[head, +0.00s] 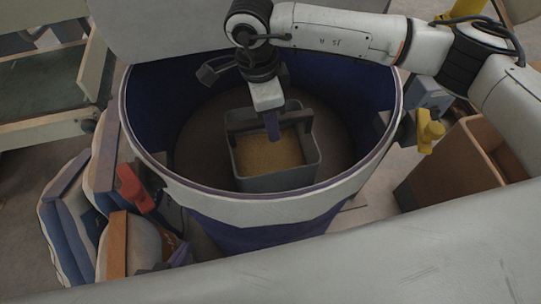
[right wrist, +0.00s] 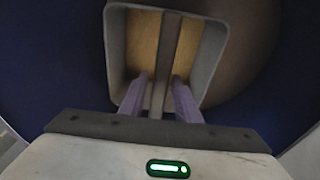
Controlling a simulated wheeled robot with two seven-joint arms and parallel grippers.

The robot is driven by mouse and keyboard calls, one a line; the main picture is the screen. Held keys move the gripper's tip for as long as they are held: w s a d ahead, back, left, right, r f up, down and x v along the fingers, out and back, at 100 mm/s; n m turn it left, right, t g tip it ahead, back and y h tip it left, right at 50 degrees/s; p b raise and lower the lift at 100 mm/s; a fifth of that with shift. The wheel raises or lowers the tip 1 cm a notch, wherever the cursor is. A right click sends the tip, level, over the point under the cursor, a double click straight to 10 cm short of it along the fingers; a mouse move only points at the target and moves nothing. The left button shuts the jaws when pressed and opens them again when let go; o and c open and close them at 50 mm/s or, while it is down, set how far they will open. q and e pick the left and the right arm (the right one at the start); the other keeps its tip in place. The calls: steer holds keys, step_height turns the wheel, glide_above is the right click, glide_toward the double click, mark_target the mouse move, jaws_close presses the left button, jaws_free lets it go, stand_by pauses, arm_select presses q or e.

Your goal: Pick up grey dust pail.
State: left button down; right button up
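The grey dust pail (head: 277,182) stands inside the large blue drum (head: 345,95), on its brown floor. It is box-shaped, with a bar handle across its top and yellow-brown material inside. The pail also shows in the right wrist view (right wrist: 116,55). My right gripper (head: 272,135) reaches down over the pail. In the right wrist view its two lavender fingers (right wrist: 160,80) are apart, one on each side of the handle bar, with gaps visible beside the bar. My left gripper is not in view.
The drum's pale rim (head: 262,206) surrounds the pail and my right gripper. Stacked sacks (head: 65,225) and a red object (head: 134,188) are at the left. A brown box (head: 455,165) and a yellow knob (head: 430,130) are at the right.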

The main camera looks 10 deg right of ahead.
jaws_close()
steer(key=shift+w+r, duration=0.1)
steer(key=shift+r, duration=0.05)
stand_by(1.0)
